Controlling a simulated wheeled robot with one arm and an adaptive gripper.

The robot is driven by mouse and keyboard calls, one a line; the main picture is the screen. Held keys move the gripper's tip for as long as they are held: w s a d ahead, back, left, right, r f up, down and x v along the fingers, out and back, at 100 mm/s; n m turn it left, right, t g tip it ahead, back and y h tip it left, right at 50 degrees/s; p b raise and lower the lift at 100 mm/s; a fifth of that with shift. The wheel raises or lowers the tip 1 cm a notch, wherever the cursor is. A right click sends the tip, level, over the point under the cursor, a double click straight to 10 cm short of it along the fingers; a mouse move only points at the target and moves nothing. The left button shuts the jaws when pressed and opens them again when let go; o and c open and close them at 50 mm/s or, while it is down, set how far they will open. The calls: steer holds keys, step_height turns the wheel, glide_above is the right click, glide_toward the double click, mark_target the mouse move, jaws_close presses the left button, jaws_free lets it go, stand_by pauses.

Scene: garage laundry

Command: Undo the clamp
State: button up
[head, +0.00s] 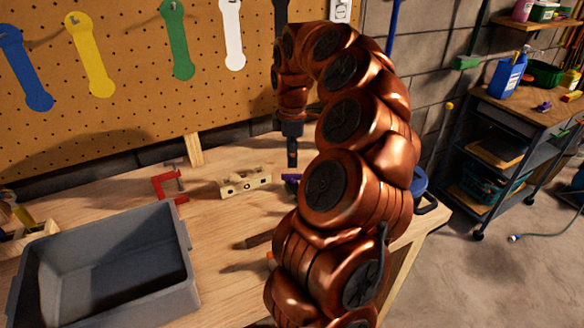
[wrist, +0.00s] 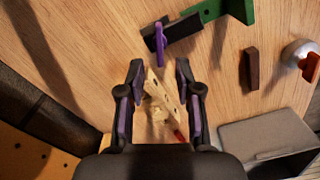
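A red C-shaped clamp (head: 168,184) lies on the wooden bench near the grey bin. A black bar with a purple lever (wrist: 160,45) lies ahead of my fingertips in the wrist view, touching or close to a green bracket (wrist: 212,12); it may be a clamp too. Its purple part (head: 290,177) shows in the head view, partly behind my arm. My gripper (wrist: 160,70) is open, pointing down above the bench, with nothing held between its fingers. A pale wooden block with holes (head: 244,183) lies below and between the fingers in the wrist view (wrist: 164,100).
A grey bin (head: 105,265) stands at the bench's front left. A dark brown block (wrist: 252,68) and a silver round thing with an orange part (wrist: 300,55) lie nearby. A pegboard (head: 130,80) rises behind the bench. My arm hides the bench's right part.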

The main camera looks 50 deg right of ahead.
mark_target(292, 175)
step_height(292, 175, up, 6)
steer(key=shift+f, duration=0.15)
steer(key=shift+a, duration=0.1)
stand_by(0.6)
